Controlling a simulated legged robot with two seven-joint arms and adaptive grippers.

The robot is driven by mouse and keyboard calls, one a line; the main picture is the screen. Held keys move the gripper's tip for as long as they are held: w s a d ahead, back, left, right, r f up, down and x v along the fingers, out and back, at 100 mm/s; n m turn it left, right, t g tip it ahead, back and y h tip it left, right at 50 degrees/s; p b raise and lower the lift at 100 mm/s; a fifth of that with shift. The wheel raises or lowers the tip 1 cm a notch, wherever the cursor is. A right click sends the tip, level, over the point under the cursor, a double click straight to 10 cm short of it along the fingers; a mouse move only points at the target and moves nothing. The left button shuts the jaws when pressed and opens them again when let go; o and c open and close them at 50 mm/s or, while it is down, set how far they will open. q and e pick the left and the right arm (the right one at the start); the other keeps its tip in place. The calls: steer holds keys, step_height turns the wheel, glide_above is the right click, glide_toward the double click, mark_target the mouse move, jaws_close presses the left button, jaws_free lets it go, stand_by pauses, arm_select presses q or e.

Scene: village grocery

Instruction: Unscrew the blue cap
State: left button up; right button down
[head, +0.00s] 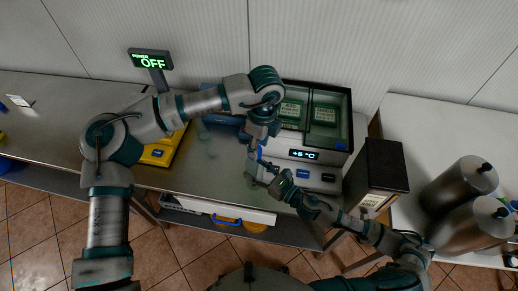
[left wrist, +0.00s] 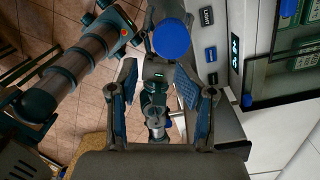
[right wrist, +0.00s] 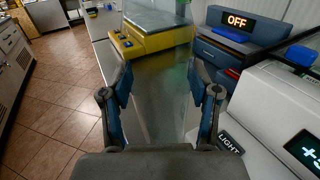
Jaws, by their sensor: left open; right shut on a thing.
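The blue cap (left wrist: 172,38) shows as a round disc from above in the left wrist view, just beyond the fingertips and towards the right finger. My left gripper (head: 257,153) is open above the counter, with nothing between its fingers; it also shows in the left wrist view (left wrist: 156,70). My right gripper (head: 268,181) is just below it in the head view, its tip close to the cap in the left wrist view. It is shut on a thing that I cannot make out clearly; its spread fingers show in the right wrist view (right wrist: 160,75).
A white refrigerated case (head: 308,154) with a glass top stands right of the grippers. A yellow scale (head: 160,152) is to the left, and a dark box (head: 375,167) and steel canisters (head: 460,182) are to the right. The steel counter (head: 215,170) between is largely clear.

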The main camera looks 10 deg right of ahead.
arm_select(q)
steer(key=shift+o, duration=1.2)
steer(key=shift+r, duration=0.25)
steer(key=m, duration=0.5)
steer(key=shift+w+r+m, duration=0.25)
steer(key=shift+r+m, duration=0.05)
steer(key=m, duration=0.5)
steer(key=r+m, duration=0.1)
steer(key=m, duration=0.1)
steer(key=shift+w+a, duration=0.1)
steer(key=shift+w, duration=0.1)
steer(key=m, duration=0.7)
steer(key=shift+w+a+r+m, duration=0.1)
steer(key=shift+w+r+m, duration=0.2)
steer(key=shift+w+r, duration=0.05)
steer(key=m, duration=0.7)
steer(key=shift+w+r, duration=0.25)
steer(key=shift+r, duration=0.15)
glide_above(255, 169)
steer(key=w, duration=0.3)
steer(key=shift+s+d+f, duration=0.1)
steer(key=shift+d+f, duration=0.05)
steer(key=shift+f, duration=1.85)
steer(key=shift+d+f, duration=0.1)
steer(key=shift+f, duration=1.85)
steer(key=shift+h, duration=0.3)
steer(key=c, duration=1.2)
